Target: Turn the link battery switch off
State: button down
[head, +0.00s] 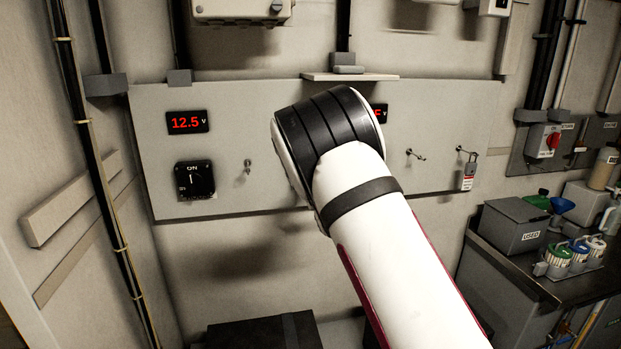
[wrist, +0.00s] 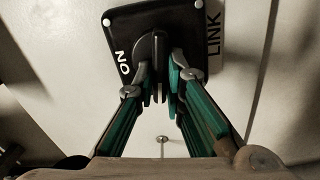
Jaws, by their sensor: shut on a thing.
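The link battery switch shows in the wrist view as a black plate (wrist: 181,17) with white screws, marked ON at the left and LINK at the right. Its black knob (wrist: 157,42) stands out from the plate, its ridge running up and down the picture rather than toward the ON mark. The fingers partly hide the knob. My gripper (wrist: 158,80), with grey and green fingers, is shut on the knob from both sides. In the head view my own arm hides the link switch and my gripper.
Another black rotary switch (head: 194,180), marked ON, sits at the panel's left under a red 12.5 V display (head: 187,122). Small hooks stick out of the panel (head: 229,107), and a padlock (head: 468,177) hangs at its right. A counter (head: 540,275) with containers stands at the right.

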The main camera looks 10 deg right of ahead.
jog(key=shift+a+f+n, duration=0.1)
jog(key=shift+f+n, duration=0.05)
jog(key=shift+n, duration=0.95)
jog(key=c, duration=1.7)
grip_release()
jog(key=shift+o, duration=0.2)
jog(key=shift+s, duration=0.15)
jog(key=s, duration=1.1)
jog(key=shift+s, duration=0.4)
